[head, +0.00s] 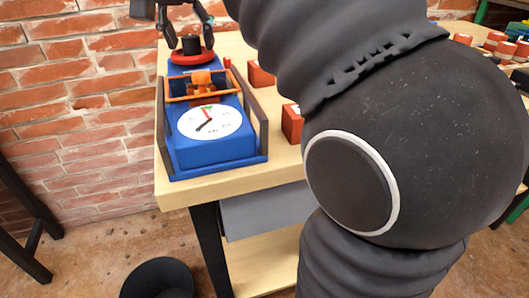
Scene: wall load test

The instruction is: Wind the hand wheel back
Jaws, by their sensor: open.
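The hand wheel is a red disc (192,57) with a black hub (191,44) on top, at the far end of a blue test rig on a wooden bench. The rig's body (215,151) carries a white dial (209,122) with a dark pointer and a small green and red sector. An orange frame (203,86) with an orange piece inside stands between dial and wheel. My gripper (190,37) is open at the wheel, its fingers on either side of the hub. I cannot tell whether they touch it. The picture's top edge cuts off part of the gripper.
My arm covers the middle and right. Red blocks (292,124) lie on the bench (175,196) right of the rig, with more red and white pieces (495,40) at the far right. A brick wall (80,100) stands to the left. A black bin (157,279) is on the floor.

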